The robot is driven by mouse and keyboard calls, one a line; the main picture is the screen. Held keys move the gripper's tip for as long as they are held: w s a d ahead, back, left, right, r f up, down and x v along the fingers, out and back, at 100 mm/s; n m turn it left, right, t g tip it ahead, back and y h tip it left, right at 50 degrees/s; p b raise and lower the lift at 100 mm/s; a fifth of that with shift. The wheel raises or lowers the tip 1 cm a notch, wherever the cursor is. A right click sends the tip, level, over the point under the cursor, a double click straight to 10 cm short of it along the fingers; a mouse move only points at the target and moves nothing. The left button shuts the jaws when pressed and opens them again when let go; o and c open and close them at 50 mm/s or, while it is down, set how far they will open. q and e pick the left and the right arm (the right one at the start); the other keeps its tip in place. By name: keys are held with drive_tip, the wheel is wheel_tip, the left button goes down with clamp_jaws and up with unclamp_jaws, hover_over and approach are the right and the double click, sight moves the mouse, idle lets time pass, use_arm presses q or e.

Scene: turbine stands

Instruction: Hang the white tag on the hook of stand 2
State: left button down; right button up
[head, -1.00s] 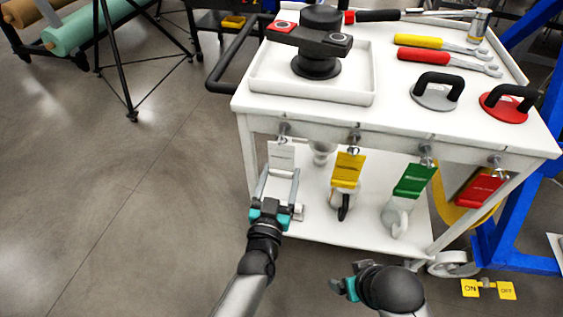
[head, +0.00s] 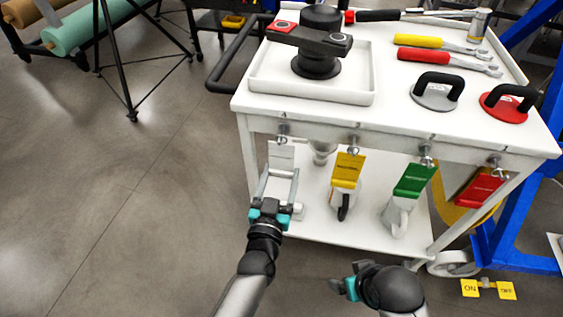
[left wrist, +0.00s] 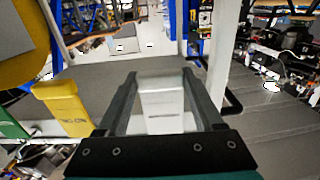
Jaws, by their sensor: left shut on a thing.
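The white tag (head: 281,157) is at the leftmost hook (head: 283,131) on the front edge of the white cart. My left gripper (head: 281,174) reaches up from below and is shut on the tag, one finger at each side. In the left wrist view, the pale tag (left wrist: 162,105) sits between the two dark fingers. I cannot tell whether the tag's ring still bears on the cart hook. My right gripper (head: 345,286) is low in front of the cart, its fingers too small to read. I cannot make out stand 2 or its hook.
A yellow tag (head: 347,168), a green tag (head: 414,180) and a red tag (head: 480,188) hang along the cart's front edge (head: 390,142). A blue frame (head: 510,220) stands at the right. Floor (head: 130,220) at the left is clear.

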use_arm(q)
drive_tip(key=shift+s+a+p, duration=0.15)
drive_tip(key=shift+s+p, duration=0.2)
drive_tip(key=shift+s, duration=0.3)
drive_tip(key=shift+p+v, duration=0.5)
drive_tip(key=shift+v, duration=0.65)
drive_tip(key=shift+s, duration=0.15)
drive_tip(key=shift+a+r, duration=0.1)
